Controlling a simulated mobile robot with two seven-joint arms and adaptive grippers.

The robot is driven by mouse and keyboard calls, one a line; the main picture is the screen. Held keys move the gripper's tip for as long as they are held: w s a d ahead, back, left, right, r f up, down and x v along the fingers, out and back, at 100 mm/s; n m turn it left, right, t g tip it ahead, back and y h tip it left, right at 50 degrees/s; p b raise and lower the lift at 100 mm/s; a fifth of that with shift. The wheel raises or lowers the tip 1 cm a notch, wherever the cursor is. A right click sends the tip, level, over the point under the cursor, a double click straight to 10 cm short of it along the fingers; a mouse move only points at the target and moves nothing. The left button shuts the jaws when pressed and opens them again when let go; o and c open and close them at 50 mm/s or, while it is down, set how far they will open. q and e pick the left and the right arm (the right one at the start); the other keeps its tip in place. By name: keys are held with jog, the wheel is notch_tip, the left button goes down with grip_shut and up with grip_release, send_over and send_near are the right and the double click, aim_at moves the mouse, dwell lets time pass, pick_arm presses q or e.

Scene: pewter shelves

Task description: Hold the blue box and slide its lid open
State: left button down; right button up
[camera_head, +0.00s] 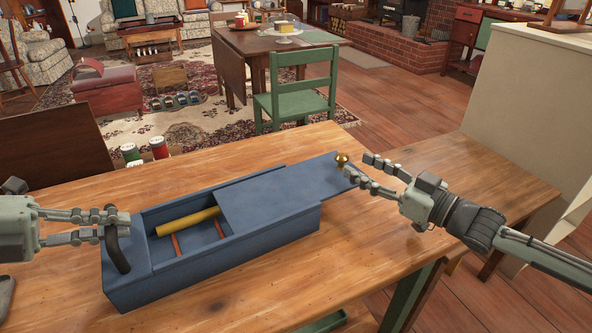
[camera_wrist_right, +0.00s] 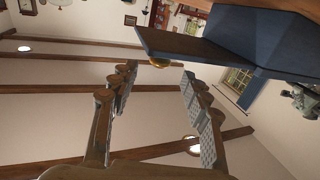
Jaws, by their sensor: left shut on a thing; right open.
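The blue box (camera_head: 172,286) sits on the wooden table. Its blue lid (camera_head: 265,196) is slid partway to the right, overhanging the box's right end, with a brass knob (camera_head: 342,160) at its far end. The open left part shows a yellow cylinder (camera_head: 188,221) and thin orange-red sticks (camera_head: 176,245). My left gripper (camera_head: 122,227) is shut on the dark handle (camera_head: 118,252) at the box's left end. My right gripper (camera_head: 360,168) is open beside the knob, apart from it as far as I can tell. In the right wrist view the knob (camera_wrist_right: 160,63) shows beyond the open fingers (camera_wrist_right: 155,80).
The wooden table (camera_head: 240,290) is clear in front of the box and to its right. A green chair (camera_head: 297,95) stands beyond the table, and a pale wall (camera_head: 520,110) rises at the right.

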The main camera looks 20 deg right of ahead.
jog(key=v, duration=0.5)
jog(key=shift+s+d, duration=0.1)
jog(key=shift+s, duration=0.3)
pick_arm(q)
jog(key=c, duration=1.4)
grip_release()
jog(key=shift+c, duration=0.2)
jog(key=w+v, duration=0.1)
jog(key=v, duration=1.1)
jog(key=shift+s, duration=0.45)
